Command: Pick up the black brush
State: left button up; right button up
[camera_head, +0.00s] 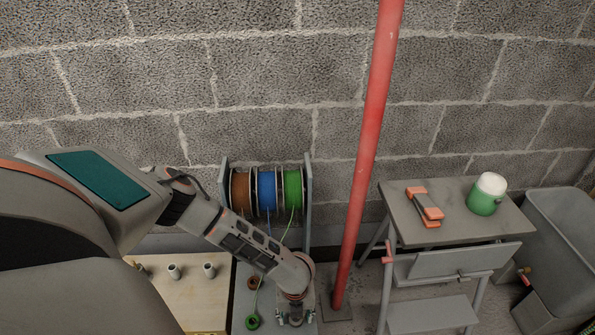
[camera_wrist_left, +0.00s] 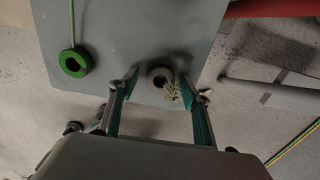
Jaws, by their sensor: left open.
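My left gripper (camera_head: 295,317) hangs over the front of the grey bench at the lower middle of the head view. In the left wrist view my left gripper (camera_wrist_left: 164,78) is open, with one finger on each side of a round grey-black piece with a dark hole. Pale bristles (camera_wrist_left: 172,92) show at this piece's edge, between the fingers; this may be the black brush, but its handle cannot be made out. Whether the fingers touch it I cannot tell. In the head view my wrist hides that spot. My right gripper is in neither view.
A green ring (camera_wrist_left: 75,63) on a cable lies on the grey surface (camera_wrist_left: 110,25). Brown, blue and green reels (camera_head: 266,191) stand behind my wrist. A red pole (camera_head: 367,150) rises to the right.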

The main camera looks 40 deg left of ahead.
pick_arm(q)
jog(key=shift+r, duration=0.1)
jog(key=c, duration=1)
